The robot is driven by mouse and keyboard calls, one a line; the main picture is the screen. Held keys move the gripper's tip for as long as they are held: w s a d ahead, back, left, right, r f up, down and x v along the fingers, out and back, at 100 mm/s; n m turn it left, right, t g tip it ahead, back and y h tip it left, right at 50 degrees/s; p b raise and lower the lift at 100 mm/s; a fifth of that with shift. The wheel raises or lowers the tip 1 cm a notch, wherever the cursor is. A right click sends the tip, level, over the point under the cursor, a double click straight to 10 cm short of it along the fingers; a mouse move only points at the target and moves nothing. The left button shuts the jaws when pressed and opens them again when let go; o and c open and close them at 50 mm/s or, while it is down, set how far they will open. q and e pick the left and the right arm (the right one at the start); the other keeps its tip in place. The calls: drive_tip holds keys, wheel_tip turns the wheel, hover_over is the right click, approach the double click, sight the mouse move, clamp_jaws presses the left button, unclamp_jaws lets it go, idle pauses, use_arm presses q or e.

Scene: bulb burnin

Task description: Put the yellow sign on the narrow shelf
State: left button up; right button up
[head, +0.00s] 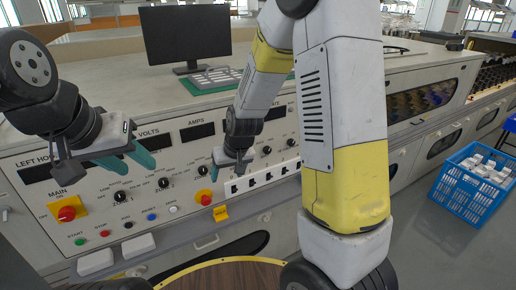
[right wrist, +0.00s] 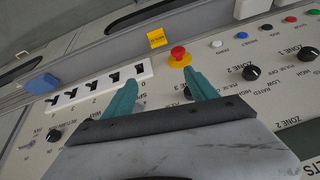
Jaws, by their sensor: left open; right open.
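The yellow sign (head: 220,213) is a small square card with dark print at the lower edge of the control panel. It also shows in the right wrist view (right wrist: 156,38), beyond my fingertips, against a narrow grey ledge (right wrist: 205,18). I cannot tell if it stands or is fixed there. My right gripper (head: 232,163) is open and empty above the panel, near the white switch strip. In the right wrist view its teal fingers (right wrist: 160,88) are apart, short of the sign. My left gripper (head: 133,160) is open and empty over the panel's left part.
A red emergency button (head: 204,197) sits beside the sign, and the white switch strip (head: 262,178) to its right. A monitor (head: 186,35) stands behind on the bench. A blue crate (head: 473,183) is at right. A blue block (right wrist: 42,83) lies near the ledge.

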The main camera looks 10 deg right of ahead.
drive_tip(key=s+d+r+m+t, duration=0.1)
drive_tip(key=s+d+r, duration=0.25)
drive_tip(key=r, duration=0.45)
drive_tip(key=s+d+r, duration=0.2)
drive_tip(key=s+r, duration=0.3)
drive_tip(key=r, duration=0.2)
drive_tip(key=s+d+r, duration=0.2)
drive_tip(key=s+r, duration=0.1)
drive_tip(key=s, duration=0.3)
drive_tip(key=s+d+r+m, duration=0.1)
drive_tip(key=s+d+r, duration=0.1)
drive_tip(key=s, duration=0.4)
drive_tip(key=shift+d+r+t, duration=0.3)
drive_tip(key=shift+r+t, duration=0.1)
drive_tip(key=shift+r, duration=0.25)
drive_tip(key=shift+s, duration=0.1)
